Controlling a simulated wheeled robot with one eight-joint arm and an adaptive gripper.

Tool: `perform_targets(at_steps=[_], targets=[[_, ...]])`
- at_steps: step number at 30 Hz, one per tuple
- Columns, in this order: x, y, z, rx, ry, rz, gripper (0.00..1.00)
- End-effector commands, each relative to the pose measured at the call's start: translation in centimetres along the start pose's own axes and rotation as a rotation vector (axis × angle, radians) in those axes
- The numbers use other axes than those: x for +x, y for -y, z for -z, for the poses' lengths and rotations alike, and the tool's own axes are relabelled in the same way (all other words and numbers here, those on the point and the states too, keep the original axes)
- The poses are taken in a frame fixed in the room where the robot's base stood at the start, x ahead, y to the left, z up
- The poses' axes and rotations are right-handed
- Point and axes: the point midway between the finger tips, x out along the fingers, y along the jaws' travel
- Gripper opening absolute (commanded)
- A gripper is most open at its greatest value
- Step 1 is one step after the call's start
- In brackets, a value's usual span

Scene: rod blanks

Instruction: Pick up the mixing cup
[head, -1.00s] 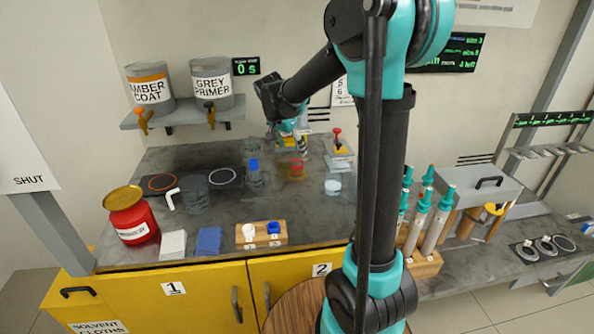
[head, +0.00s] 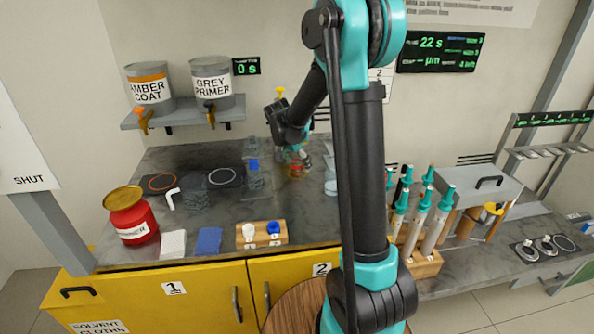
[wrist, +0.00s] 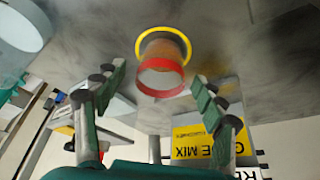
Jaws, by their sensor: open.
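The mixing cup seems to be the small clear cup with a red rim (wrist: 160,78), seen from above in the wrist view; a yellow ring (wrist: 163,32) shows around its far end. In the head view the cup (head: 296,171) stands on the dark bench top, partly hidden by my gripper. My gripper (wrist: 158,88) is open, with one finger on each side of the cup and a gap on both sides. In the head view my gripper (head: 292,156) points down just above the cup. Nothing is held.
A pale round vessel (wrist: 22,25) shows at the wrist view's upper left. A yellow label reading MIX (wrist: 195,143) lies near the right finger. A wooden block (head: 262,240) is at the front edge.

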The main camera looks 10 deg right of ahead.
Motion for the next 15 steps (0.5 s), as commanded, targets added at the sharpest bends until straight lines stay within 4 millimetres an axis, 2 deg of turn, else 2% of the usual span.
perform_targets(at_steps=[2, 12, 15], targets=[[-0.02, -0.01, 0.00, 0.000, 0.000, 0.000, 0.70], [-0.04, -0.02, 0.00, 0.000, 0.000, 0.000, 0.30], [-0.04, -0.02, 0.00, 0.000, 0.000, 0.000, 0.20]])
